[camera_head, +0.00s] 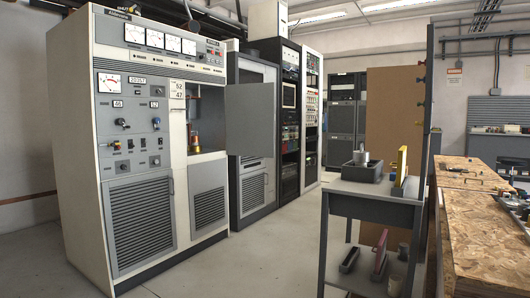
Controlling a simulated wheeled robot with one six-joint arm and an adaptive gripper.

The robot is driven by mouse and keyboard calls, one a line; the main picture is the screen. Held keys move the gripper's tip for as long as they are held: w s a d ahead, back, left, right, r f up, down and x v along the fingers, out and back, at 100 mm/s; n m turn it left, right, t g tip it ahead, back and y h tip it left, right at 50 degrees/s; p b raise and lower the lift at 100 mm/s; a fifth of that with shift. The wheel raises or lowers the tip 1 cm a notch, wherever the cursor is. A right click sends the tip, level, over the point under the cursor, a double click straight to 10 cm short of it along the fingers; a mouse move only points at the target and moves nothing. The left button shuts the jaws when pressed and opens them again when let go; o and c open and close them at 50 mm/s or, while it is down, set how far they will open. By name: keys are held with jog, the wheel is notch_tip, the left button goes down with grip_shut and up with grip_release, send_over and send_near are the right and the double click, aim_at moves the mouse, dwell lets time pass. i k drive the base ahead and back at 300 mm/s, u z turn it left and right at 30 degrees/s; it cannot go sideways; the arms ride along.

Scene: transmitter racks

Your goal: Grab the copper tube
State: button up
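A small copper-orange upright piece (194,139), likely the copper tube, stands in the open compartment of the white transmitter rack (136,120). It is small in the view, and its exact shape and fastening cannot be told. The compartment door (250,119) is swung open to the right of the opening. My gripper is not in view.
A grey cart (372,188) at the right carries a dark tray with a metal cylinder (361,157) and a yellow upright object (401,164). A wooden-topped bench (480,228) stands at the far right. Free floor (255,262) lies between the racks and the cart.

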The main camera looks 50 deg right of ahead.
aim_at(194, 139)
jog(key=z, duration=2.15)
jog(key=i, duration=1.75)
jog(key=u, duration=1)
